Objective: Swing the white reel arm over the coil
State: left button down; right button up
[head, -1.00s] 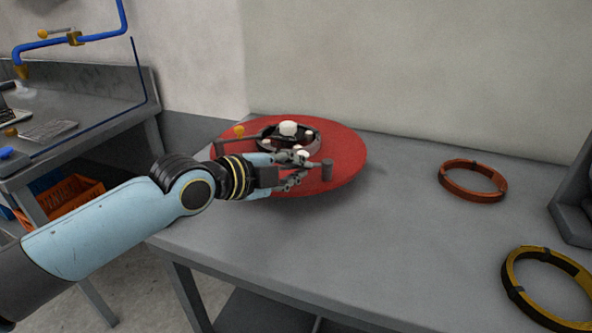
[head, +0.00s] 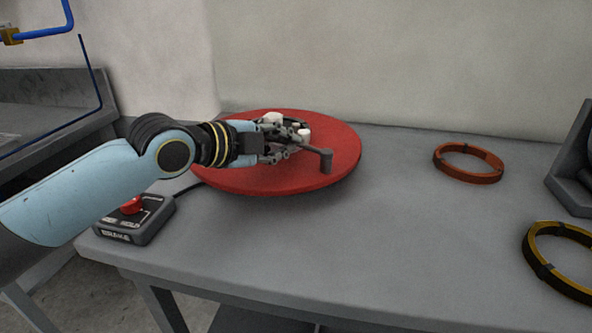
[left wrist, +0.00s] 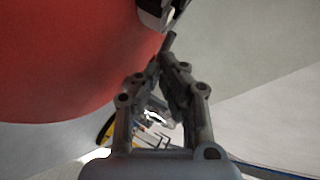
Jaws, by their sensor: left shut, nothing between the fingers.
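The red turntable disc (head: 225,178) lies at the back left of the grey table in the head view. A white hub cap (head: 273,118) and a smaller white piece (head: 304,133) show on it, with a dark ring-shaped part mostly hidden behind my gripper. A grey arm with an upright grey peg (head: 325,161) reaches towards the disc's right side. My left gripper (head: 288,146) is shut and empty, over the disc beside these parts; I cannot tell if it touches them. The left wrist view shows its closed fingers (left wrist: 165,62) near a white and dark part (left wrist: 158,12). My right gripper is not in view.
A brake box (head: 135,220) with a red switch sits at the table's left edge. An orange coil (head: 468,175) and a yellow-and-black coil (head: 530,262) lie at right, near a dark stand (head: 575,175). The middle front of the table is clear.

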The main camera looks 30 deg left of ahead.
pick_arm(q)
jog(key=shift+w+a+b, duration=0.3)
jog(key=shift+w+b, duration=0.25)
jog(key=shift+w, duration=0.5)
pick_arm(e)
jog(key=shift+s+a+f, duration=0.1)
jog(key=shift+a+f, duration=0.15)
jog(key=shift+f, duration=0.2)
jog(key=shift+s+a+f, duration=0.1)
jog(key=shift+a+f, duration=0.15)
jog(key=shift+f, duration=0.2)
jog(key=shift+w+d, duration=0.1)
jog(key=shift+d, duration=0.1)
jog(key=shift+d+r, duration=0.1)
